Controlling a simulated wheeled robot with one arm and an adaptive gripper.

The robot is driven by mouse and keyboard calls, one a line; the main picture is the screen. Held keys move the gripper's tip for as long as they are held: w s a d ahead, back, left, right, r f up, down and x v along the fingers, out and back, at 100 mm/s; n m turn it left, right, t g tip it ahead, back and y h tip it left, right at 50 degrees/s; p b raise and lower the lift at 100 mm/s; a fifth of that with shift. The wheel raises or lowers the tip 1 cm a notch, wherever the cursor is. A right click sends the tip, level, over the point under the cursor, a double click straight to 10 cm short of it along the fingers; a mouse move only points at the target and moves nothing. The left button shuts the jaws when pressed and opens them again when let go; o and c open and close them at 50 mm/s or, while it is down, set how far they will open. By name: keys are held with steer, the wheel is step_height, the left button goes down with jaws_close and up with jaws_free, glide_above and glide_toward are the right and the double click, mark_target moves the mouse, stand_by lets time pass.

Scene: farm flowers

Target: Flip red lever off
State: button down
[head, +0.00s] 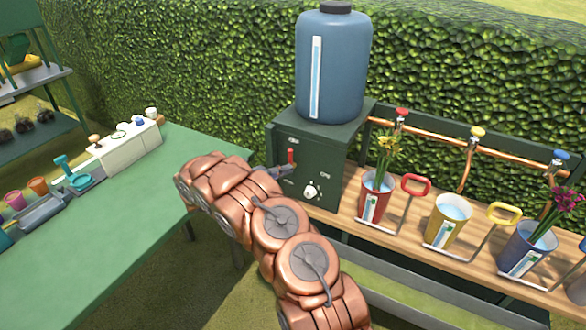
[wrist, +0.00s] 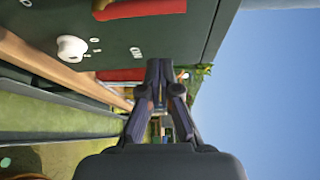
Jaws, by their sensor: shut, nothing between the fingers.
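The red lever (head: 291,157) is on the front of a dark green box (head: 328,160) beneath a blue tank. Its handle points upward from a brass-coloured base. In the wrist view, which is turned sideways, the red lever (wrist: 140,9) is at the top edge, partly cut off. My gripper (head: 283,172) is at the box front, close to the lever's lower left. The wrist view shows my gripper (wrist: 160,72) with its fingertips together and nothing between them. I cannot tell whether it touches the lever.
A white knob (head: 310,192) sits below the lever. A wooden shelf (head: 405,228) at the right carries a red cup (head: 375,196), a yellow cup (head: 447,221) and a blue cup (head: 527,249). A green table (head: 120,225) stands at the left. A hedge is behind.

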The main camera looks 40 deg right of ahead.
steer(key=shift+w+a+b, duration=0.15)
steer(key=shift+a+b, duration=0.1)
steer(key=shift+a, duration=1.05)
steer(key=shift+w+a+b, duration=0.15)
steer(key=shift+a+b, duration=0.1)
steer(key=shift+a, duration=1.05)
steer(key=shift+r, duration=0.1)
steer(key=s+a+r+m+g+y, duration=0.2)
steer(key=s+r+m+y, duration=0.1)
steer(key=s+r+m, duration=0.6)
steer(key=s+a+r+m+g+y, duration=0.2)
steer(key=s+r+m+y, duration=0.2)
steer(key=s+m, duration=0.45)
steer(key=s+a+m+t+y, duration=0.5)
steer(key=s+a+m+y, duration=0.5)
steer(key=s+a+m, duration=0.6)
steer(key=s+a, duration=0.8)
steer(key=shift+r, duration=0.35)
